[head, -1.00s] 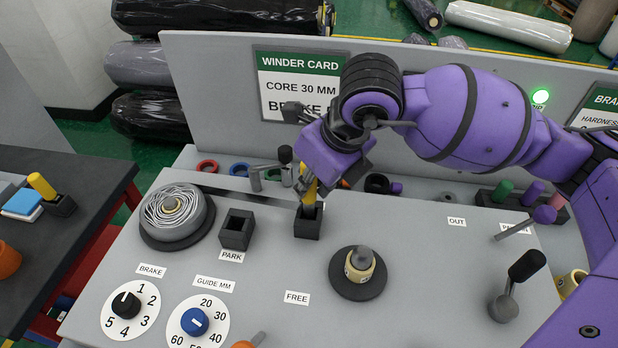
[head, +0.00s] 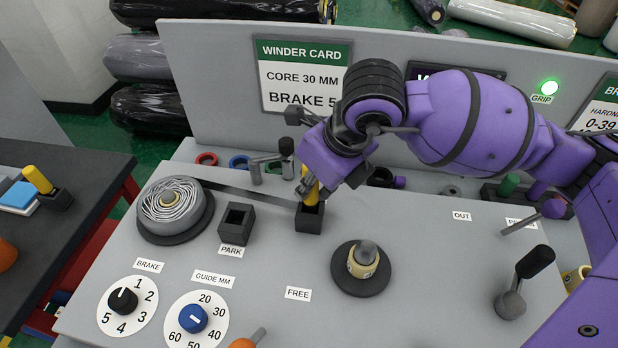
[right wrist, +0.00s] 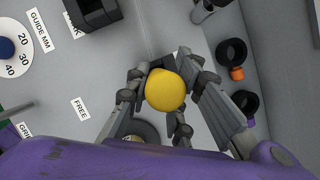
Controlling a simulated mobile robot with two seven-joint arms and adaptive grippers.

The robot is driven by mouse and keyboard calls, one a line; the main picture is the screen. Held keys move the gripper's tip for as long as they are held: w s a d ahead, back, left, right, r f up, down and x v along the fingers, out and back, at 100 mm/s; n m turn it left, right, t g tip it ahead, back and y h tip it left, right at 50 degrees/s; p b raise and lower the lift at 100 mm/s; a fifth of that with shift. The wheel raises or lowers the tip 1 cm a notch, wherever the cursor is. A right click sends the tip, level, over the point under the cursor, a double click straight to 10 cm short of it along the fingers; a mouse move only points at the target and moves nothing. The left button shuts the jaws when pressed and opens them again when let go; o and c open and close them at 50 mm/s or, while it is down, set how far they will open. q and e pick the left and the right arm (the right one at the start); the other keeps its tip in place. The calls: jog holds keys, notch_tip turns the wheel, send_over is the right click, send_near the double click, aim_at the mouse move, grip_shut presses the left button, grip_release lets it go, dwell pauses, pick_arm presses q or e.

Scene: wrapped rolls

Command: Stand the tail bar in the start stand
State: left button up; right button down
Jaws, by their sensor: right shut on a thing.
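A yellow upright bar (head: 311,194), which I take as the tail bar, stands with its lower end at or in the mouth of a black square stand (head: 308,218). That stand has no label I can read, so I cannot tell if it is the start stand. A grey strip runs from the wound roll (head: 172,208) to the bar's area. My right gripper (head: 318,178) is shut on the bar from above. The right wrist view shows the bar's round yellow end (right wrist: 166,90) between the fingers (right wrist: 162,98). How deep the bar sits is hidden. My left gripper is out of view.
An empty black PARK stand (head: 237,223) is left of the bar. A spindle with a tan core (head: 362,259) is to the right. Another yellow bar (head: 37,178) stands on the left table. A lever (head: 520,280) and knobs are in front. A green GRIP lamp (head: 549,87) is lit.

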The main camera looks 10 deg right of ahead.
jog(key=shift+f, duration=0.15)
jog(key=c, duration=1.5)
grip_release()
jog(key=shift+o, duration=0.2)
jog(key=v, duration=1.2)
